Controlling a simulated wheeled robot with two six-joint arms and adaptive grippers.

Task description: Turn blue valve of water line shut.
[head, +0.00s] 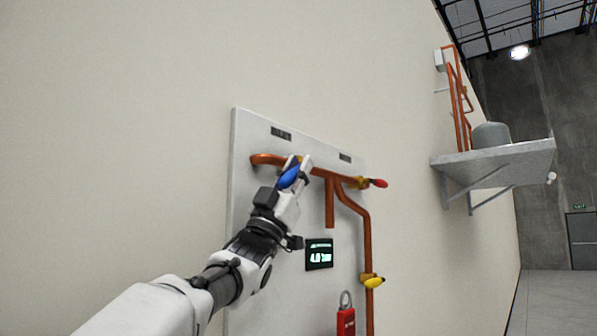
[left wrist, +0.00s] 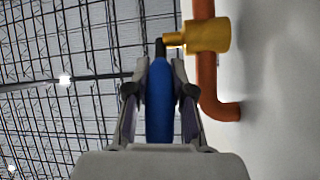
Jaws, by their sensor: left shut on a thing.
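The blue valve handle (head: 289,178) sits on the upper copper pipe (head: 264,159) at the top of a pale panel. My left gripper (head: 297,168) is at this handle and is shut on it. In the left wrist view the blue handle (left wrist: 160,103) stands between the two fingers of the left gripper (left wrist: 160,95), with the brass valve body (left wrist: 208,36) and copper pipe (left wrist: 207,75) beside it. The fingers cover part of the handle in the head view. My right gripper is not in view.
A red handle (head: 378,183) is on the same pipe at right, and a yellow handle (head: 374,282) is lower. A display (head: 319,254) reading about 4.0 and a red tag or lock (head: 346,321) are below. A shelf (head: 492,160) juts from the wall at right.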

